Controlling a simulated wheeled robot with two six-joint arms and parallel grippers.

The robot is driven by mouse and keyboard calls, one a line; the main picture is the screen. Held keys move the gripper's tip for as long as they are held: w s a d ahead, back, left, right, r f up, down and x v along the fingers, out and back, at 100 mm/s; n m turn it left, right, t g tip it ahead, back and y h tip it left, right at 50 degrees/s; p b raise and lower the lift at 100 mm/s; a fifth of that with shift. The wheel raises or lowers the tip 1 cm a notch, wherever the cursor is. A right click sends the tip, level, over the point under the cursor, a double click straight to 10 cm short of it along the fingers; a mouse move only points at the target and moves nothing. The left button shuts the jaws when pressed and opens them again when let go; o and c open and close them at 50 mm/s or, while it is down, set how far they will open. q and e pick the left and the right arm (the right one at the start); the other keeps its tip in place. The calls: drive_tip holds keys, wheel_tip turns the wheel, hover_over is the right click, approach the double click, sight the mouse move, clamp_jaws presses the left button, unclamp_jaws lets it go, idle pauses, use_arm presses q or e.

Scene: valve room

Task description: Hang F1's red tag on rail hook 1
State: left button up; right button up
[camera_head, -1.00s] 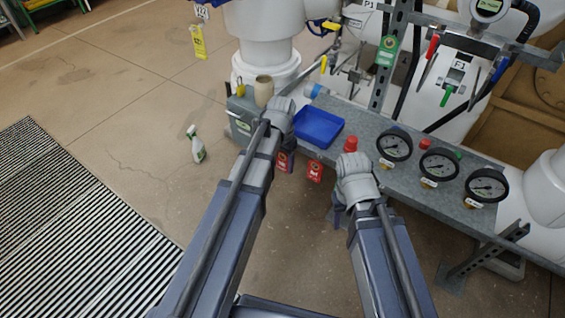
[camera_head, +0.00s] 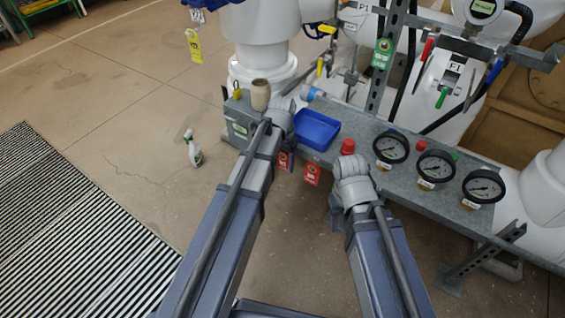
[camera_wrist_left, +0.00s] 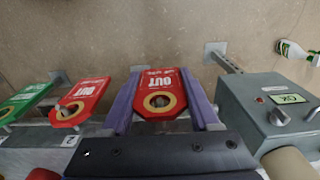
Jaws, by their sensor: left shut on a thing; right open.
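A red tag with "OUT" lettering and a brass-ringed hole (camera_wrist_left: 160,88) is between the purple fingers of my left gripper (camera_wrist_left: 163,105), which is shut on it. In the head view this tag (camera_head: 284,161) shows below my left wrist, at the front edge of the grey bench. Whether a hook passes through its hole I cannot tell. A second red tag (camera_wrist_left: 80,101) hangs beside it, to the left in the wrist view, above a plate marked 2 (camera_wrist_left: 71,140). No plate marked 1 is readable. My right gripper (camera_head: 336,215) is open, partly hidden behind its wrist.
A green tag (camera_wrist_left: 22,101) hangs further left in the wrist view. A grey box (camera_wrist_left: 272,108) stands close right of my left gripper. A blue tray (camera_head: 318,129), a red knob (camera_head: 348,147) and gauges (camera_head: 391,147) line the bench. A spray bottle (camera_head: 193,149) stands on open floor.

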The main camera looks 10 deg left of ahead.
use_arm(q)
drive_tip(key=shift+w, duration=0.15)
drive_tip(key=shift+w+d, duration=0.2)
drive_tip(key=shift+w, duration=0.1)
idle(0.3)
drive_tip(key=shift+f+b, duration=0.4)
drive_tip(key=shift+f, duration=0.05)
idle(0.4)
idle(0.3)
drive_tip(key=o, duration=1.1)
drive_tip(key=shift+r, duration=0.1)
